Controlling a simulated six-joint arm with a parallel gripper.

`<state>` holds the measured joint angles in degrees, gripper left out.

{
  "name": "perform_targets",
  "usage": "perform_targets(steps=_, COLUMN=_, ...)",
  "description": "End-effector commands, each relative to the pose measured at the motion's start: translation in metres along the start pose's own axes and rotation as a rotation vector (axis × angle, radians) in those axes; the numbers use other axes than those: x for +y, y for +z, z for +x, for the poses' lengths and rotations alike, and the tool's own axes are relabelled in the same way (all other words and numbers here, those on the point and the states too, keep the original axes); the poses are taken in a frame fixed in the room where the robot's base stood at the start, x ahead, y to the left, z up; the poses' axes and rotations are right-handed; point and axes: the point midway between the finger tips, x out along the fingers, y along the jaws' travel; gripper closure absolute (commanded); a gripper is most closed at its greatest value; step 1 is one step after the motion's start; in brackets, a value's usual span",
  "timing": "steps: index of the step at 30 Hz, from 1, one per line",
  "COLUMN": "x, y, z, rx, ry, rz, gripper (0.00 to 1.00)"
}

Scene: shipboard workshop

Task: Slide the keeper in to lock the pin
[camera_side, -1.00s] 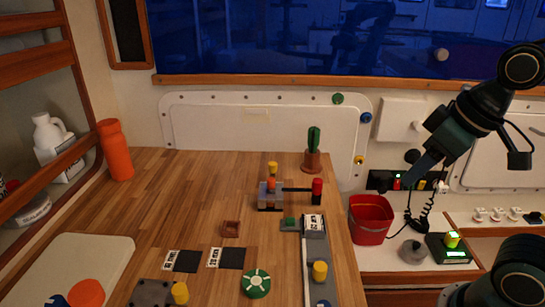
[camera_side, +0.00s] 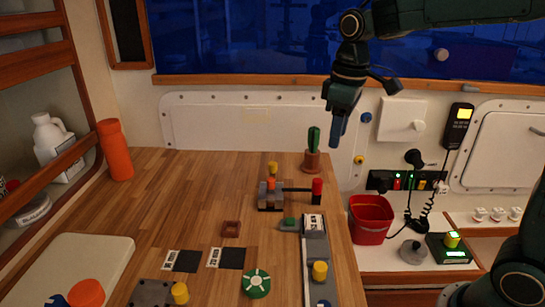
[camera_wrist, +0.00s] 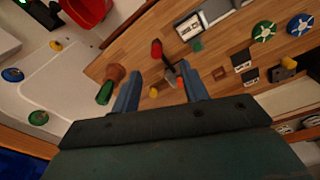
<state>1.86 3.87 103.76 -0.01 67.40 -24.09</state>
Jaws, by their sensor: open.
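The keeper is a dark rod with a red end knob (camera_side: 317,188). It lies level, running left to a small grey block fixture (camera_side: 264,202) at the back of the bench. An orange pin (camera_side: 270,184) stands in that fixture. Whether the rod reaches the pin is too small to tell. My gripper (camera_side: 337,140) points down, open and empty, above the bench's back right corner, apart from the keeper. In the wrist view my gripper's fingers (camera_wrist: 160,88) are spread. The red knob (camera_wrist: 156,48) shows between and beyond them, with the fixture partly near the right finger.
A cactus in a terracotta pot (camera_side: 312,160) stands close behind the keeper, below my gripper. A yellow knob (camera_side: 273,168) shows behind the fixture. A grey rail with a yellow knob (camera_side: 320,270) lies in front. A red bucket (camera_side: 370,218) is at right. The bench's middle left is clear.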

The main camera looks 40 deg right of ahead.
Motion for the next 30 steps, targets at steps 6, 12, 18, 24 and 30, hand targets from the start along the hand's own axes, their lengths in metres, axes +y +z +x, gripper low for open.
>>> perform_targets(steps=6, x=0.015, y=-0.027, z=0.02, rx=-0.058, ry=-0.028, rz=-0.06, gripper=0.56)
perform_targets(steps=12, x=0.019, y=-0.036, z=0.028, rx=-0.077, ry=-0.038, rz=-0.083, gripper=0.56)
perform_targets(steps=18, x=0.02, y=-0.037, z=0.029, rx=-0.079, ry=-0.039, rz=-0.085, gripper=0.56)
perform_targets(steps=24, x=0.019, y=-0.036, z=0.035, rx=-0.079, ry=-0.039, rz=-0.084, gripper=0.56)
perform_targets(steps=30, x=0.018, y=-0.034, z=0.054, rx=-0.081, ry=-0.04, rz=-0.084, gripper=0.56)
